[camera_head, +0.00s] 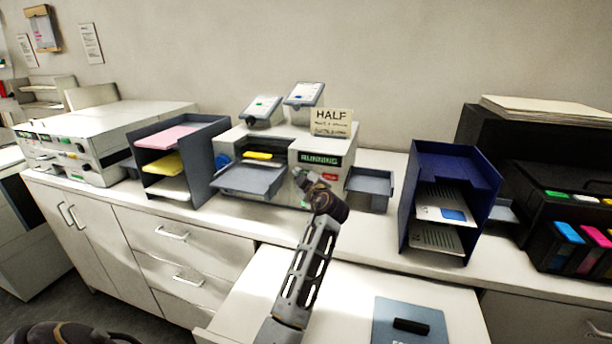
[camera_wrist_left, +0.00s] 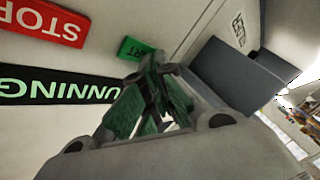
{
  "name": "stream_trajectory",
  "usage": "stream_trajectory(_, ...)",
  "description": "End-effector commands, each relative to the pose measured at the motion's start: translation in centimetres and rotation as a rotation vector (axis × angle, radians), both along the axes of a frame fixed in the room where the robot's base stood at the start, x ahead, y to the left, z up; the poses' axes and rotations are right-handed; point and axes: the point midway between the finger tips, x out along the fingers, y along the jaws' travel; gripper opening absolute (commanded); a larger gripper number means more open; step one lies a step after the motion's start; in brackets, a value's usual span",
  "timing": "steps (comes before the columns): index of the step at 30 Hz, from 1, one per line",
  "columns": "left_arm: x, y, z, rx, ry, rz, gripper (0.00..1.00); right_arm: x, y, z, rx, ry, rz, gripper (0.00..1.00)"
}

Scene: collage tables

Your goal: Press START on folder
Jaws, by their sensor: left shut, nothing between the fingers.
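The folder (camera_head: 305,148) is the white machine in the middle of the counter, with a grey tray in front. Its dark display (camera_head: 320,160) reads RUNNING in green; it shows upside down in the left wrist view (camera_wrist_left: 60,88). The green START button (camera_wrist_left: 137,48) and the red STOP button (camera_wrist_left: 42,22) are on the same face. My left gripper (camera_head: 303,178) is shut and empty, in front of this face. In the left wrist view its fingertips (camera_wrist_left: 154,66) are close beside START; I cannot tell whether they touch. My right gripper is not in view.
A HALF sign (camera_head: 331,122) stands on the folder. A dark paper rack (camera_head: 222,150) stands to the left and a blue rack (camera_head: 408,210) to the right. A black printer (camera_head: 535,200) is at far right.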

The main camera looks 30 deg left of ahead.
Motion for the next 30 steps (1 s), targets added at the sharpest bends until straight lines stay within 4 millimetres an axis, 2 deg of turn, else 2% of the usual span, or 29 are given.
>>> stream_trajectory(15,-1.6,-0.4,-0.1,-0.001,-0.001,0.000,0.00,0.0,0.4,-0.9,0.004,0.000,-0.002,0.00)
stream_trajectory(30,-1.9,-0.5,-0.1,-0.001,0.000,-0.001,0.00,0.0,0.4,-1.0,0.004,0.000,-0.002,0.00)
